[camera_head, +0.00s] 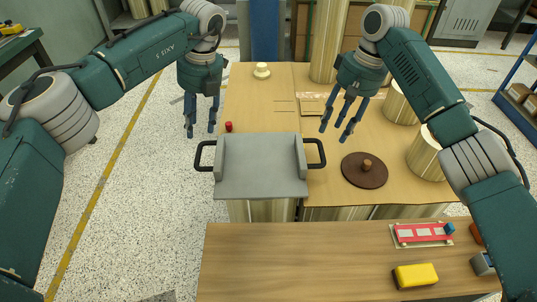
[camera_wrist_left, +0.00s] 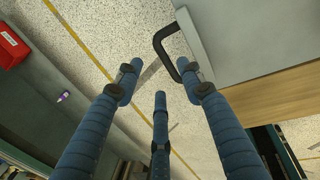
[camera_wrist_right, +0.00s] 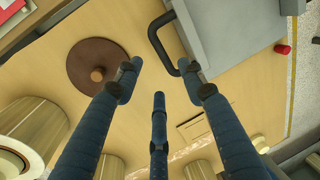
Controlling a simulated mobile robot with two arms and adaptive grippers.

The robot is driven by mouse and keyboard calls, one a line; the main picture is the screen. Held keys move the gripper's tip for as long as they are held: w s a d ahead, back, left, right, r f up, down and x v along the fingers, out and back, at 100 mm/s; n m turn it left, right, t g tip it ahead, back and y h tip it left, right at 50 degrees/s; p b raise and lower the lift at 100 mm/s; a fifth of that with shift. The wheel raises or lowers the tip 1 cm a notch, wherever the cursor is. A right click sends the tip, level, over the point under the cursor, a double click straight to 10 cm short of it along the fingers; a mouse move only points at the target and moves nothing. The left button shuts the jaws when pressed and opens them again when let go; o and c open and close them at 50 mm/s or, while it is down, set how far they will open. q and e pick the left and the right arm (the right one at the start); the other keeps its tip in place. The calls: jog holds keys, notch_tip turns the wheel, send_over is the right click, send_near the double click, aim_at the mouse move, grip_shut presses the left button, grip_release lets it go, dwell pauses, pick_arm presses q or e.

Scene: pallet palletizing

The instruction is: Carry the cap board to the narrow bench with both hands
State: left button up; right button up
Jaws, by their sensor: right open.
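The cap board is a grey tray-like board (camera_head: 260,176) with raised side walls and a black handle at each end. It lies at the near left part of the cardboard-topped surface. My left gripper (camera_head: 200,130) is open and empty, above and beyond the left handle (camera_head: 204,155); that handle also shows in the left wrist view (camera_wrist_left: 165,48). My right gripper (camera_head: 337,128) is open and empty, above and beyond the right handle (camera_head: 316,153), which shows in the right wrist view (camera_wrist_right: 160,40). A long wooden bench (camera_head: 300,250), apparently the narrow bench, stands nearest me.
A brown knobbed disc (camera_head: 364,170) lies right of the board. A small red piece (camera_head: 228,127) and a cream knob (camera_head: 262,71) lie beyond it. The bench's right end holds a yellow block (camera_head: 415,275) and a red panel (camera_head: 421,233); its left half is clear.

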aim_at(198, 149)
pick_arm(q)
jog(key=x, duration=1)
jog(key=shift+f, duration=0.4)
pick_arm(e)
jog(key=f, duration=0.3)
jog(key=a+f, duration=0.1)
jog(key=f, duration=0.3)
jog(key=a+f, duration=0.1)
jog(key=f, duration=0.2)
jog(key=shift+s+f, duration=0.15)
jog(key=shift+f, duration=0.15)
pick_arm(q)
grip_shut()
pick_arm(e)
grip_shut()
pick_arm(q)
jog(key=shift+r, duration=0.1)
pick_arm(e)
jog(key=shift+r, duration=0.1)
